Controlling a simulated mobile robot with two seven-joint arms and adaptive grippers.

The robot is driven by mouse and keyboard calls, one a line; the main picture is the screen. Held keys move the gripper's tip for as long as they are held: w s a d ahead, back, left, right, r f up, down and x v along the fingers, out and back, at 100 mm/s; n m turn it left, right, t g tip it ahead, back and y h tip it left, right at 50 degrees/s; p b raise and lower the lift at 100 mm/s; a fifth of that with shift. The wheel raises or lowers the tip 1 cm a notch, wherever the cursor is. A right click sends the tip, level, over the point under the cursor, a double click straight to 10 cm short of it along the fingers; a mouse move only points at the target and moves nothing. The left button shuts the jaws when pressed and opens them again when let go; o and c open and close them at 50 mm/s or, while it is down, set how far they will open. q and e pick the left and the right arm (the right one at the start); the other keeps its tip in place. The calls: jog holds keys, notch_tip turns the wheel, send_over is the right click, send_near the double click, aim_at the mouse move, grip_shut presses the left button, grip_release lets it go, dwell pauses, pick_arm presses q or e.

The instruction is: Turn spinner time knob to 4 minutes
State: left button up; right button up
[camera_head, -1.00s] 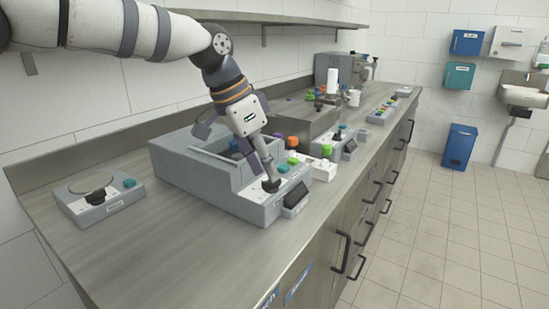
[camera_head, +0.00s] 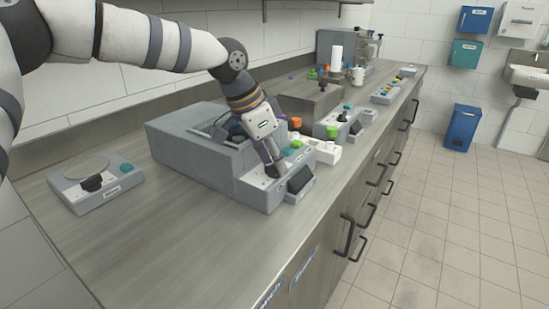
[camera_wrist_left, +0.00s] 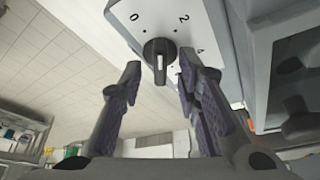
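The spinner (camera_head: 205,165) is a grey box with an open basin, standing on the counter in the head view. Its front panel has a dark time knob (camera_head: 272,171), a green button and a dark tilted screen. In the left wrist view the dark knob (camera_wrist_left: 158,48) sits on a white dial with 0, 2 and 4 marked. A pale line shows on its lower end, away from the numbers. My left gripper (camera_head: 274,163) reaches down at the knob. In the wrist view its fingers (camera_wrist_left: 160,75) are spread on either side of the knob, with gaps showing. My right gripper is not in view.
A grey device with a round plate (camera_head: 84,166) stands left of the spinner. A white holder (camera_head: 327,153) with green and orange tops stands close to its right. More devices line the counter behind. The counter front (camera_head: 200,240) is clear.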

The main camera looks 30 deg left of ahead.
pick_arm(q)
jog(key=shift+c, duration=0.6)
grip_shut()
